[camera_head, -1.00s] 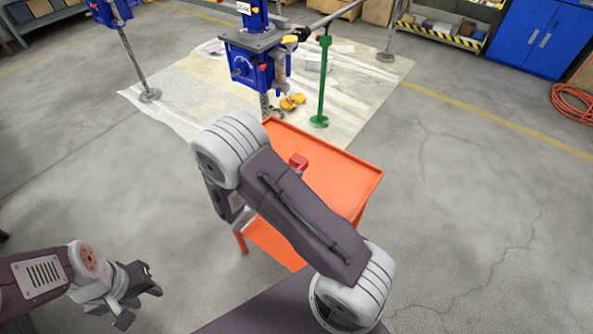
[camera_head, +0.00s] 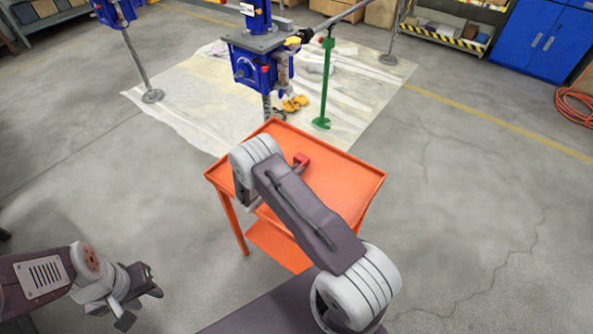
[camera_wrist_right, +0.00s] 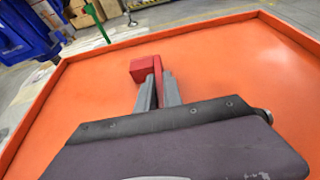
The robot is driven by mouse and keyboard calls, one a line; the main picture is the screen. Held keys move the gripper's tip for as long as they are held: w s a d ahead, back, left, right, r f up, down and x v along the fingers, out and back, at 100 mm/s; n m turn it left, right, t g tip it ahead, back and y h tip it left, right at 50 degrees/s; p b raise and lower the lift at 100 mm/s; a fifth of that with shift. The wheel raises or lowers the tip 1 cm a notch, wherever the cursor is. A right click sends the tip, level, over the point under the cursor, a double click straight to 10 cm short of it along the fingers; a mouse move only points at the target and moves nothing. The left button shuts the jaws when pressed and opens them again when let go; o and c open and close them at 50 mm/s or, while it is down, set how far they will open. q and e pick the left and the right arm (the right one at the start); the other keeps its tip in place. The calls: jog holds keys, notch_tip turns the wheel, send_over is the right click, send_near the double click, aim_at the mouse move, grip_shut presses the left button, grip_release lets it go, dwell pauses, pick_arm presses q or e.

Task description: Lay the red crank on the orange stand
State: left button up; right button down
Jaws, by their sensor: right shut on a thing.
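The orange stand (camera_head: 345,180) is in the middle of the head view, with a raised rim around its top. The red crank (camera_head: 301,161) shows over the stand top, partly hidden behind my right arm. In the right wrist view the crank (camera_wrist_right: 146,69) is between the grey fingers of my right gripper (camera_wrist_right: 158,92), which is shut on it. The crank is just above or touching the orange surface; I cannot tell which. My left gripper (camera_head: 137,285) is low at the left of the head view, away from the stand; its finger opening is unclear.
A blue jack (camera_head: 255,65) and a green post (camera_head: 325,85) stand on a pale sheet beyond the stand. Yellow gloves (camera_head: 294,103) lie there. The stand's right side is bare. Open concrete floor surrounds it.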

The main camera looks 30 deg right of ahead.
jog(key=shift+f, duration=0.1)
jog(key=c, duration=1.5)
grip_release()
